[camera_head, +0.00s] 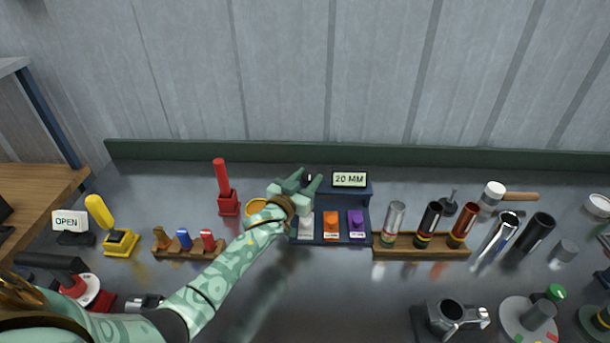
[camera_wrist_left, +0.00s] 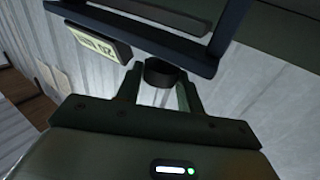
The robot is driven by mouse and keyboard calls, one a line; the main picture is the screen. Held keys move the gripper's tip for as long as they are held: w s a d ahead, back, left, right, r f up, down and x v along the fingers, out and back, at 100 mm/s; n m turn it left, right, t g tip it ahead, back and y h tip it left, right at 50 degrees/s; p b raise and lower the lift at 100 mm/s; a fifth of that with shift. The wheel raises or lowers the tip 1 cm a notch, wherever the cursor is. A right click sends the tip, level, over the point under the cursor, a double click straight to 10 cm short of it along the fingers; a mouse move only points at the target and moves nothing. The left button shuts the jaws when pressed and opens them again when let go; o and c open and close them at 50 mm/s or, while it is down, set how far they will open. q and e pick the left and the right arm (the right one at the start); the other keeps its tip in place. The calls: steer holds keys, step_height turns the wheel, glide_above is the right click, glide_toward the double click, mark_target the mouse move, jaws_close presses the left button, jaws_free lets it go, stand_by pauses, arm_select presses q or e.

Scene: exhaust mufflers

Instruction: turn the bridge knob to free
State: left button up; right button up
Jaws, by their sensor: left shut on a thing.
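My left gripper (camera_head: 312,180) is at the back middle of the bench, at the top left of a dark blue bridge-like stand (camera_head: 366,212). In the left wrist view, its fingers (camera_wrist_left: 160,85) are shut on a dark round knob (camera_wrist_left: 160,70) beside the stand's dark blue frame (camera_wrist_left: 200,68). In the head view the gripper hides most of the knob, and its setting cannot be read. The stand carries a display (camera_head: 349,179) reading "20 MM". White, orange (camera_head: 331,224) and purple (camera_head: 356,222) pieces sit in its lower front. My right gripper is not in view.
A wooden rack (camera_head: 420,248) with several tubes stands right of the bridge. A rack of small coloured pieces (camera_head: 188,247), a red lever (camera_head: 223,190) and a yellow lever (camera_head: 105,225) stand left. An "OPEN" sign (camera_head: 69,222) is far left. The front middle bench is clear.

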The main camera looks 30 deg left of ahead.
arm_select(q)
steer(key=shift+r+y, duration=0.1)
steer(key=shift+y, duration=0.2)
steer(key=o, duration=1)
steer(key=s+p, duration=0.3)
steer(key=s, duration=1.3)
steer(key=shift+s, duration=0.15)
